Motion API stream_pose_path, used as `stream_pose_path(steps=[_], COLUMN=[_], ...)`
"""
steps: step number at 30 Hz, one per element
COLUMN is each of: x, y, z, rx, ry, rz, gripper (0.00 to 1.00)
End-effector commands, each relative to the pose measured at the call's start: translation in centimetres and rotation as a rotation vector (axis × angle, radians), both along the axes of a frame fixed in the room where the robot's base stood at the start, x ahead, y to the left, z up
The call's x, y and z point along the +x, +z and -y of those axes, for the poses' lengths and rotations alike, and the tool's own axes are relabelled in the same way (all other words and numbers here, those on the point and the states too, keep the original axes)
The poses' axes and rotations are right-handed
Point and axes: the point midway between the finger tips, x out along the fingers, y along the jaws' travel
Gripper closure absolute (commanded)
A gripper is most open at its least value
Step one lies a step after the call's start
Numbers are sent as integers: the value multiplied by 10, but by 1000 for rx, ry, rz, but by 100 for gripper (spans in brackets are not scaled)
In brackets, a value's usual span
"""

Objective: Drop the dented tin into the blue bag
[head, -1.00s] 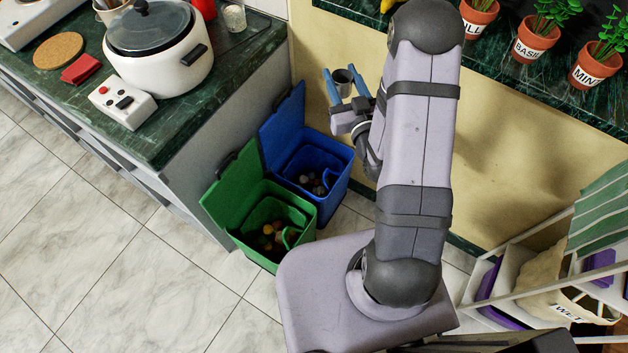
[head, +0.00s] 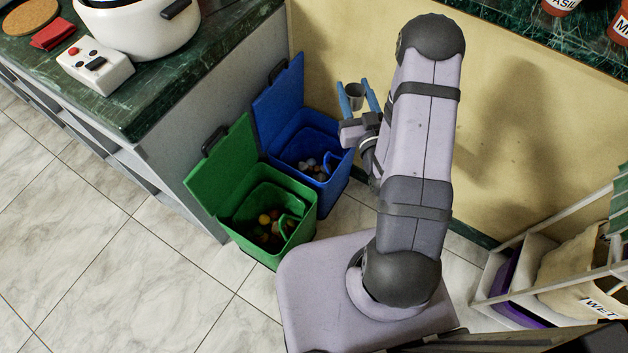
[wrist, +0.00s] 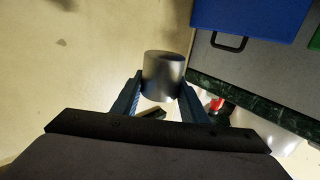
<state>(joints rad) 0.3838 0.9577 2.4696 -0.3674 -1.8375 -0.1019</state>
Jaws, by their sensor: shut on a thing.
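My gripper (head: 358,97) is shut on a small grey metal tin (head: 354,90), held between its two blue fingers. The wrist view shows the tin (wrist: 163,76) between the fingertips, its side smooth and shiny; I cannot make out a dent. My gripper and the tin show above and to the right of the blue bin's opening in the head view. The lid (wrist: 250,15) seems to show at the top of the wrist view.
A green bin (head: 250,210) with an open lid and several items stands beside the blue one. The counter (head: 215,50) with a white cooker (head: 135,28) is at the left. A rack (head: 530,275) with a sack is at the right. Potted herbs line a ledge at the upper right.

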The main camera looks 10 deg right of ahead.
Motion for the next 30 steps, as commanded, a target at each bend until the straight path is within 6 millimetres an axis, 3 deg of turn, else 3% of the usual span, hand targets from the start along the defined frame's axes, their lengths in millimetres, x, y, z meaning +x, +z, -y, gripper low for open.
stream_pose_path(steps=[1, 9, 30], x=[1, 10, 43], y=[-19, -59, -140], z=[2, 11, 22], rx=[-1, -2, -3], ry=[-3, -11, 50], rz=[4, 5, 7], gripper=[82, 82, 82])
